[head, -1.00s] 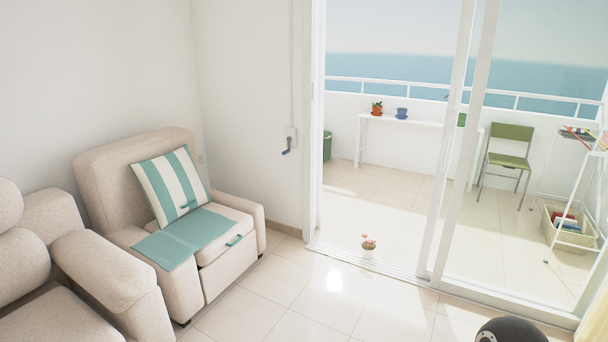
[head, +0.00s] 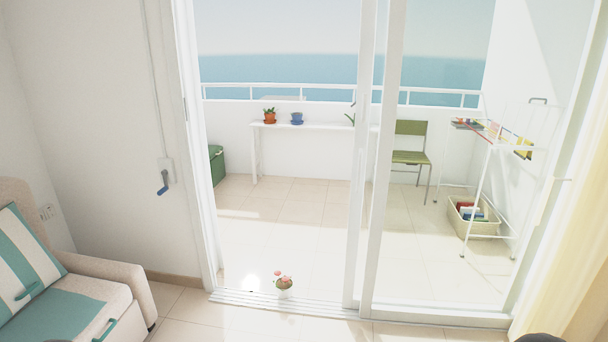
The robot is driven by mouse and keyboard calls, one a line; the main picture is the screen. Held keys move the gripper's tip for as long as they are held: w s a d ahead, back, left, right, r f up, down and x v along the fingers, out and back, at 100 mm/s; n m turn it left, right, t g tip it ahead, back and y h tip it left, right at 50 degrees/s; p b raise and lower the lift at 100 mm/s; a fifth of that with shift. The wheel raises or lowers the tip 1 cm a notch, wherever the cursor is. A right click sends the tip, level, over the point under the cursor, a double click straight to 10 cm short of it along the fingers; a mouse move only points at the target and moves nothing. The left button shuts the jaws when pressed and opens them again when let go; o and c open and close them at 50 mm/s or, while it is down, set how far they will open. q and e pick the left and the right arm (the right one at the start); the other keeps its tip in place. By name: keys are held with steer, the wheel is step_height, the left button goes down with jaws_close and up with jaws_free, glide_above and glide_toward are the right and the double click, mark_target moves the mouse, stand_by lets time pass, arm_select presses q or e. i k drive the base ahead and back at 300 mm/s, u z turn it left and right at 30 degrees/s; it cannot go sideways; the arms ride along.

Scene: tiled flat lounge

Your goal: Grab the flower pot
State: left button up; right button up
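A small white flower pot (head: 284,294) with pink flowers and green leaves stands upright on the floor at the sliding door's threshold, near the bottom middle of the head view. Farther off, an orange pot (head: 270,117) with a green plant and a blue pot (head: 297,118) stand on a narrow white table on the balcony.
The doorway is open on its left side; a white-framed glass panel (head: 366,180) stands right of it. An armchair (head: 125,282) is at lower left. A green chair (head: 410,157), drying rack and storage basket (head: 474,228) stand outside. The balcony floor's middle is clear.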

mark_target(284, 285)
steer(key=z, duration=0.1)
steer(key=i, duration=3)
steer(key=u, duration=0.35)
